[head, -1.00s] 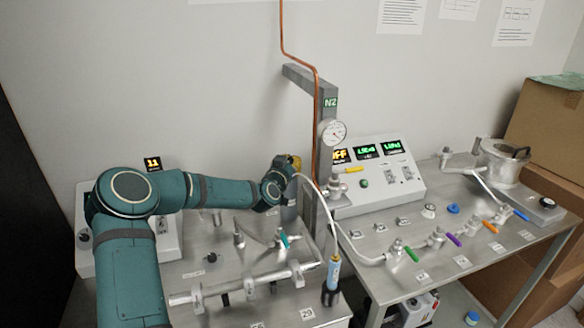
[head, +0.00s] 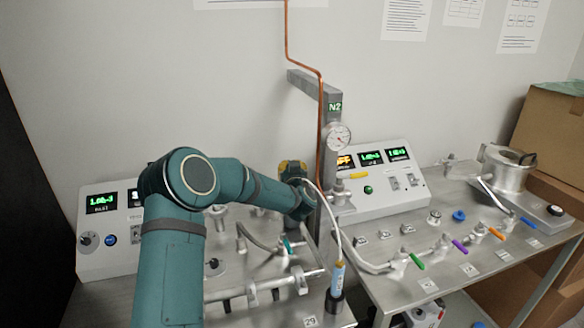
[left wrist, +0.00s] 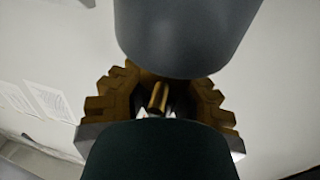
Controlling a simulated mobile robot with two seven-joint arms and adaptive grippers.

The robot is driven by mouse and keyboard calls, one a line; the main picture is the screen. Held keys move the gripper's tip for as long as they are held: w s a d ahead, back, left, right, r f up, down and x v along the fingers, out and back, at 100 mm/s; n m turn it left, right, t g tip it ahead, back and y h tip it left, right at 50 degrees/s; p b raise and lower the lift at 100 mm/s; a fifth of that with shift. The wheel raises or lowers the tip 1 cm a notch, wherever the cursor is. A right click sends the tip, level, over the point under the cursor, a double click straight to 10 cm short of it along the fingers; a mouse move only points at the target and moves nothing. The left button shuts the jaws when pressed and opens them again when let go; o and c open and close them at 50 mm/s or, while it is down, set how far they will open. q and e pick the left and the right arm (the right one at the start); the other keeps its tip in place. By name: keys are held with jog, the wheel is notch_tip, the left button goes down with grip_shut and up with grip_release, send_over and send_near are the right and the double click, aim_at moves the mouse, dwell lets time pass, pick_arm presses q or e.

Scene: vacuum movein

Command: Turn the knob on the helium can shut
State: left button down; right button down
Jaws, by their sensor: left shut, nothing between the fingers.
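A slim light-blue can (head: 338,278) with a brass-coloured top stands upright in a dark holder at the front right corner of the left bench. It looks like the helium can, but its label is too small to read. A white hose (head: 325,200) rises from its top. My left gripper (head: 292,170) is behind and above the can, near the grey post, well apart from the can's top. In the left wrist view its brown fingers (left wrist: 160,75) flank a small brass cylinder (left wrist: 158,97). It is shut with nothing held. My right gripper is not in view.
A grey post (head: 328,140) with a copper pipe and a pressure gauge (head: 339,136) stands beside the gripper. A horizontal metal tube (head: 265,285) lies on the left bench. The right bench holds a control panel (head: 380,180) and several coloured valve handles. Cardboard boxes (head: 550,125) stand at the right.

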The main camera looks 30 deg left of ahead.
pick_arm(q)
jog(key=shift+f, duration=0.3)
jog(key=c, duration=1.2)
grip_release()
jog(key=shift+c, duration=0.2)
jog(key=o, duration=0.5)
jog(key=shift+r, duration=0.2)
jog(key=v, duration=1.2)
jog(key=shift+d, duration=0.1)
